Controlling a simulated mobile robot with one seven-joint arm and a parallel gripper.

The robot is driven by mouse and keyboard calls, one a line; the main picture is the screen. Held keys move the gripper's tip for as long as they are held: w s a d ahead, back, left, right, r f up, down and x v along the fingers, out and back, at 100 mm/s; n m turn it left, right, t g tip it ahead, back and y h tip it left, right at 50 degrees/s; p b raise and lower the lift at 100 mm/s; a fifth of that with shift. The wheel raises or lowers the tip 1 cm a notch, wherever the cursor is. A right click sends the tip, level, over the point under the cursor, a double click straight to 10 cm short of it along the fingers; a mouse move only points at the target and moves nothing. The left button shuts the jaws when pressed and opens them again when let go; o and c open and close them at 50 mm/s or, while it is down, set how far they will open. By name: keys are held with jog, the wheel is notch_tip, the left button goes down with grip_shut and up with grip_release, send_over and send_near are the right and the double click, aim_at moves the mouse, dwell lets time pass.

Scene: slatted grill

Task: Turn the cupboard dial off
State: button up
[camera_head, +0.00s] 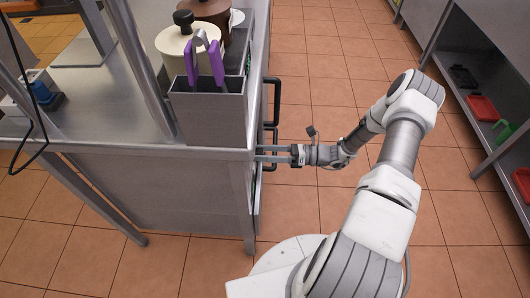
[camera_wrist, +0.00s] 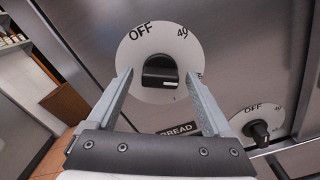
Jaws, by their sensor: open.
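In the wrist view, a black dial knob (camera_wrist: 160,72) sits on a round white face (camera_wrist: 180,42) marked "OFF" at the upper left and "40" at the upper right. The knob's handle lies roughly level, and its pale mark is hard to read. My gripper (camera_wrist: 160,78) is open, with one finger on each side of the dial and a gap to the knob on both sides. In the head view, my gripper (camera_head: 272,154) reaches left to the cupboard's side (camera_head: 258,185); the dial is hidden there.
A second dial (camera_wrist: 259,131) with "OFF" on its face is at the lower right in the wrist view, near a label reading "BREAD" (camera_wrist: 181,129). In the head view, a metal holder with purple-handled tongs (camera_head: 208,108) stands on the counter edge. Black handles (camera_head: 273,100) stick out beyond. Tiled floor is free behind.

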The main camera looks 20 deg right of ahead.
grip_shut()
dwell(0.4)
jog(key=shift+n, duration=0.3)
jog(key=n+b, duration=0.4)
jog(key=n, duration=1.9)
jog(key=shift+n, duration=0.3)
dwell(0.3)
